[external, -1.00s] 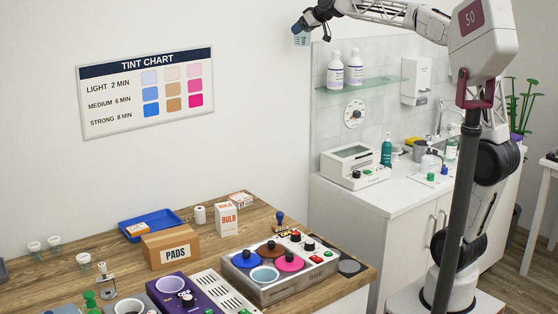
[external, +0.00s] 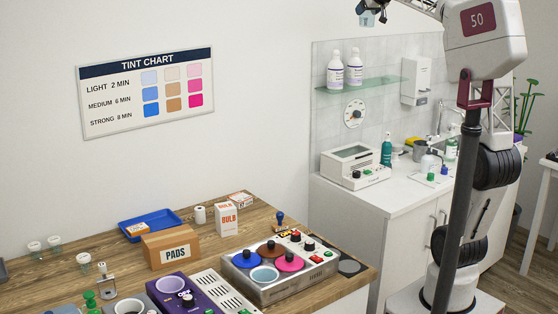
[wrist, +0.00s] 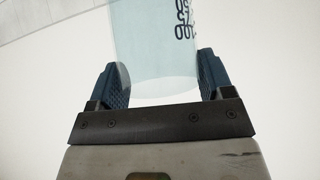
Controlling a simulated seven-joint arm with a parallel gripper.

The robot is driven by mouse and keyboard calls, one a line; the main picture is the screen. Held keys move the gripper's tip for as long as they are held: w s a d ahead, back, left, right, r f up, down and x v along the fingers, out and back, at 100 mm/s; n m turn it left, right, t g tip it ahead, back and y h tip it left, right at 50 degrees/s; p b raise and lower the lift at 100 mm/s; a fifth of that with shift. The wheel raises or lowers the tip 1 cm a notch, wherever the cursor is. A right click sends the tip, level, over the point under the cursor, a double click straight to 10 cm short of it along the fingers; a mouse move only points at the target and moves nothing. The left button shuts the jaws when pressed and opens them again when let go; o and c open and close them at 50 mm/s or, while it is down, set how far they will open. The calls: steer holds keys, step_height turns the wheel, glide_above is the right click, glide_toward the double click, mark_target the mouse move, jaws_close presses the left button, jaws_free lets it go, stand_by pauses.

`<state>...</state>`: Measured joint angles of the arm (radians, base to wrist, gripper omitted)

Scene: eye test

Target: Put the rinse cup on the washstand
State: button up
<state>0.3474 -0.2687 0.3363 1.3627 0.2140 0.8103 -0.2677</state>
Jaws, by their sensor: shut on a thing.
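My gripper (external: 374,7) is at the top edge of the external view, high up and partly cut off. It is shut on a clear pale-blue cup with dark number marks, which looks like the rinse cup (external: 367,18). In the wrist view the rinse cup (wrist: 155,45) sits between the two blue finger pads, its far end cut off by the frame. The washstand (external: 385,198) is the white cabinet with a white top at the right, against the tiled wall. The cup is in the air well above it, touching nothing below.
A glass shelf (external: 375,85) with two bottles (external: 345,69) is on the tiles above the washstand. A white device (external: 354,167), a teal bottle (external: 386,150) and other bottles stand on its top. Its front left part is bare. A crowded wooden table (external: 222,242) is at the left.

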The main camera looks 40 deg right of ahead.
steer(key=s+d+f+n+y, duration=0.2)
steer(key=d+f, duration=0.6)
steer(key=f, duration=0.5)
steer(key=s+d+f+n+y, duration=0.1)
steer(key=d+f+n+y, duration=0.1)
steer(key=d+f, duration=0.85)
steer(key=s+d+f+n+y, duration=0.2)
steer(key=d+f, duration=0.4)
steer(key=f, duration=1)
steer(key=s+d+f, duration=1.1)
steer(key=s+f, duration=0.2)
steer(key=f, duration=0.3)
steer(key=shift+s+g+h, duration=0.15)
steer(key=shift+g+h, duration=0.15)
steer(key=w+a, duration=0.4)
steer(key=w, duration=0.6)
steer(key=w+a, duration=0.4)
steer(key=w, duration=0.6)
steer(key=w+a, duration=0.4)
steer(key=w, duration=0.5)
step_height(320, 180, down, 8)
steer(key=shift+w+d+f, duration=0.15)
steer(key=shift+w+f, duration=0.1)
steer(key=shift+w, duration=0.15)
